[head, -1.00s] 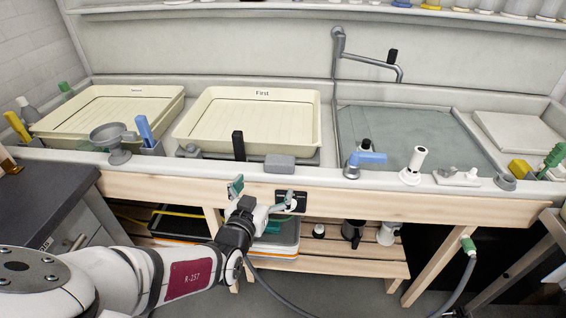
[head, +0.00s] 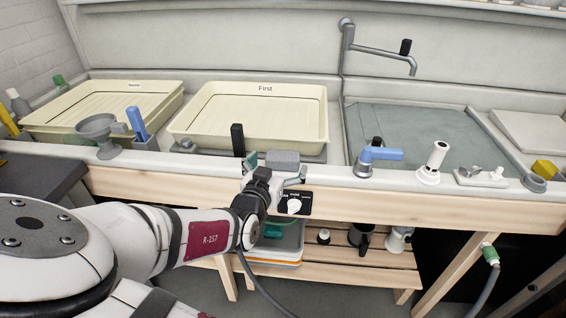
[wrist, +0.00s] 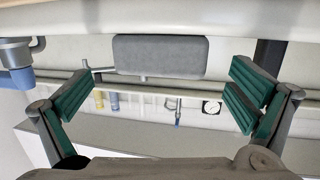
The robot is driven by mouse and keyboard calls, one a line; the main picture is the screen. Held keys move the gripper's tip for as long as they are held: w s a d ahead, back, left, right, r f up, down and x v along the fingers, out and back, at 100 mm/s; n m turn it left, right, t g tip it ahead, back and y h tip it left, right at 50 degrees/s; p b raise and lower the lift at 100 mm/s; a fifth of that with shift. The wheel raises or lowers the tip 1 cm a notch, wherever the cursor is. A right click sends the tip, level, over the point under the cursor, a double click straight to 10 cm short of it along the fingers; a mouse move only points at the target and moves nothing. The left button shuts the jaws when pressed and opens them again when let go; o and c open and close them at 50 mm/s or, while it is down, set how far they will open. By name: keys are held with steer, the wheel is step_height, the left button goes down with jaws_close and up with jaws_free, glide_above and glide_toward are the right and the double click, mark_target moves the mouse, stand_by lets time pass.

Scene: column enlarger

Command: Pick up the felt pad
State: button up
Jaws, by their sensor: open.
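The felt pad appears to be a grey, round-cornered block (head: 283,158) on the front rim of the sink, in front of the cream tray marked "First". In the wrist view the grey pad (wrist: 160,56) lies ahead, centred between the fingers. My gripper (head: 275,172) is open, with its green-padded fingers at the rim. In the wrist view my gripper (wrist: 160,98) has its fingers spread wider than the pad, with nothing between them. In the head view the fingers partly overlap the pad's lower edge; I cannot tell whether they touch it.
A black upright block (head: 237,140) stands close left of the pad. A blue-handled tap (head: 378,155) stands on the rim to the right. The cream tray (head: 203,140) lies behind. A dial box (head: 293,203) is on the wooden front rail below.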

mark_target(280, 162)
steer(key=shift+b+x, duration=1.6)
steer(key=shift+x, duration=0.5)
steer(key=c, duration=0.9)
